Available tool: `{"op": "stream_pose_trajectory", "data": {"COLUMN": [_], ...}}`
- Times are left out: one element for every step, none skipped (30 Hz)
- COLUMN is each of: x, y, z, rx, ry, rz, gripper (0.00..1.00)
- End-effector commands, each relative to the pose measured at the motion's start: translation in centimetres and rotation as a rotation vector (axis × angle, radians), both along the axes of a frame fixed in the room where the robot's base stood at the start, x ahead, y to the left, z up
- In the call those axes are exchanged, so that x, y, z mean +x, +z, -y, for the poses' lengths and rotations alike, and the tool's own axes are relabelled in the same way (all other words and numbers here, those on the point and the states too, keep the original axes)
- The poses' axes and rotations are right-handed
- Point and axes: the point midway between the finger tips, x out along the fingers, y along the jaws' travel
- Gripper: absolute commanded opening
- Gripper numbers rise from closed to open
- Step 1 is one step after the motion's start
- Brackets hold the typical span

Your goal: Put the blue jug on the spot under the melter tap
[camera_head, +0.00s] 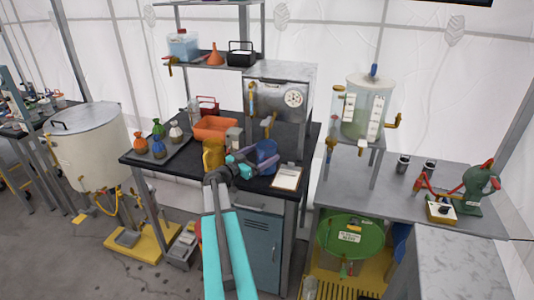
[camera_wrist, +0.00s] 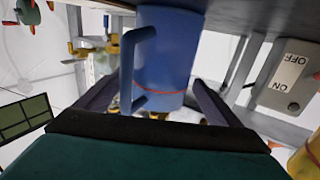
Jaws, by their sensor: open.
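The blue jug (camera_head: 267,150) stands upright near the front of the black bench, in front of the metal box with a gauge (camera_head: 278,98), which I take for the melter. A brass tap (camera_head: 268,122) on that box shows just above the jug; I cannot tell if it is straight over it. My gripper (camera_head: 258,164) is at the jug, open. In the wrist view the blue jug (camera_wrist: 168,50) shows between my two spread fingers (camera_wrist: 158,100), its handle to the left, the picture appearing upside down. Whether the fingers touch it is unclear. The spot itself is not visible.
A yellow jug (camera_head: 213,154) stands close left of my gripper. A switch box (camera_wrist: 290,80) is near the jug.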

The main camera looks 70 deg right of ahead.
Motion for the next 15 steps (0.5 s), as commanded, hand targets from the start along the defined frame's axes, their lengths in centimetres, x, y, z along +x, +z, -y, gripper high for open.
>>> {"op": "stream_pose_trajectory", "data": {"x": [0.3,0.5,0.7,0.9,1.1,1.4,1.6,1.8,2.0,2.3,2.4,2.7,2.8,3.0,3.2], "y": [-0.3,-0.3,-0.3,-0.3,-0.3,-0.3,-0.3,-0.3,-0.3,-0.3,-0.3,-0.3,-0.3,-0.3,-0.2], "z": [-0.9,-1.3,-1.8,-2.3,-2.7,-3.3,-3.7,-4.2,-4.8,-5.2,-5.6,-6.1,-6.5,-6.9,-7.3], "rx": [0.000,-0.001,-0.001,-0.001,-0.001,-0.001,-0.001,-0.001,-0.001,-0.001,-0.001,-0.001,0.000,0.000,0.000], "ry": [0.003,0.003,0.002,0.002,0.002,0.003,0.002,0.002,0.002,0.002,0.002,0.002,0.001,0.001,0.001], "rz": [0.001,0.002,0.002,0.003,0.003,0.003,0.002,0.002,0.002,0.002,0.002,0.002,0.002,0.002,0.002], "gripper": [0.88,0.88,0.88,0.88,0.88,0.88,0.88,0.88,0.88,0.88,0.88,0.88,0.88,0.88,0.88]}}
